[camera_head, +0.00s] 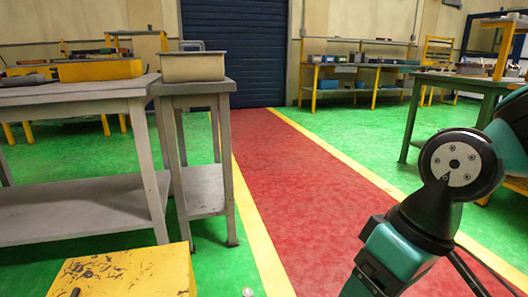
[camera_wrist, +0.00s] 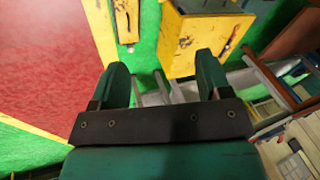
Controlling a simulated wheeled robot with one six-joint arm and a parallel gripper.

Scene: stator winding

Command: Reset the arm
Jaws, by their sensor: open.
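My arm (camera_head: 420,225) shows at the right of the head view, with a dark elbow joint and teal links. My gripper (camera_wrist: 160,80) shows in the wrist view, with two green fingers spread apart on a dark bracket. Nothing is between the fingers. The gripper does not show in the head view.
A grey workbench (camera_head: 75,192) with a yellow box (camera_head: 100,70) and a side table (camera_head: 205,187) with a beige bin (camera_head: 192,67) stand at left. A worn yellow cabinet (camera_head: 125,275) is at front left. A green table (camera_head: 460,82) is at right. The red walkway (camera_head: 290,195) is clear.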

